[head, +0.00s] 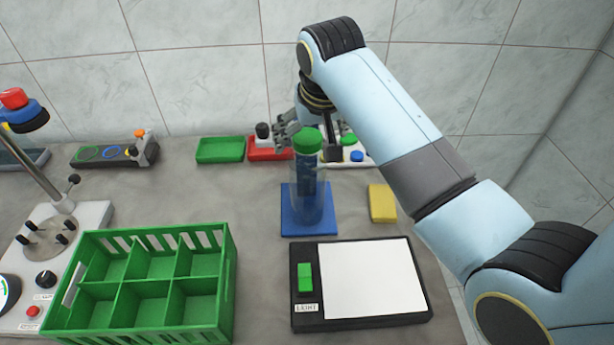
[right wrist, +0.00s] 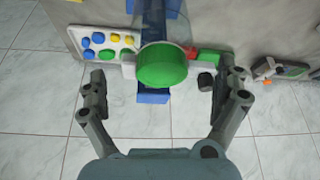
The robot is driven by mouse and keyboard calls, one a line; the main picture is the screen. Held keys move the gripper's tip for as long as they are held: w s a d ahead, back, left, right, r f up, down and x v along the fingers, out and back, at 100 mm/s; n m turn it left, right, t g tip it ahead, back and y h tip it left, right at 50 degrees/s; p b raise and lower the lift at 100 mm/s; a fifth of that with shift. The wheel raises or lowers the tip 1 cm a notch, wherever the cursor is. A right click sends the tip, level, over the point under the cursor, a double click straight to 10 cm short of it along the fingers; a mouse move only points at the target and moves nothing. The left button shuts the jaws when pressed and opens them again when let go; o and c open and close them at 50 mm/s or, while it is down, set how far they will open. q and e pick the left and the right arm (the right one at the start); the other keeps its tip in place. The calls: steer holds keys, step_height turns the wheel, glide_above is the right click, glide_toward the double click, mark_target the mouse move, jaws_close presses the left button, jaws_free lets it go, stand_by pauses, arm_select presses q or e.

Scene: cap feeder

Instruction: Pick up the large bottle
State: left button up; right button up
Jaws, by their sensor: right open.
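The large bottle (head: 308,190) stands upright on a blue mat (head: 290,225) in the head view. It is clear, with a green cap (head: 307,141) and something blue inside or behind its wall. In the right wrist view its green cap (right wrist: 162,65) lies between and ahead of my open fingers. My right gripper (head: 288,130) is at cap height, just behind and left of the cap in the head view; in the right wrist view my gripper (right wrist: 163,88) has its two fingers spread wide, apart from the bottle. My left gripper does not show.
A green divided crate (head: 228,290) stands at the front left, and a light panel (head: 305,325) lies in front of the mat. A yellow block (head: 382,203) is right of it. Green (head: 220,150) and red (head: 262,152) trays and a white cap board (head: 365,162) stand behind.

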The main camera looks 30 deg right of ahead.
mark_target(307, 181)
steer(key=shift+w+d+f, duration=0.1)
steer(key=shift+w+f, duration=0.2)
steer(key=shift+f, duration=0.25)
steer(key=shift+w+f, duration=0.15)
steer(key=shift+f, duration=0.15)
steer(key=x, duration=0.2)
steer(key=p+x, duration=0.1)
steer(key=x, duration=0.2)
steer(key=shift+w+r, duration=0.15)
steer(key=shift+w, duration=0.05)
steer(key=shift+w+f, duration=0.1)
steer(key=shift+f, duration=0.1)
steer(key=shift+c, duration=1.7)
steer(key=c, duration=1.1)
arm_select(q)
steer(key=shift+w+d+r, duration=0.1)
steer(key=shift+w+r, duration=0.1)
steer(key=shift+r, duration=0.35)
arm_select(e)
steer(key=shift+r, duration=0.1)
steer(key=shift+c, duration=1)
steer(key=shift+w+r, duration=0.1)
steer(key=shift+r, duration=0.05)
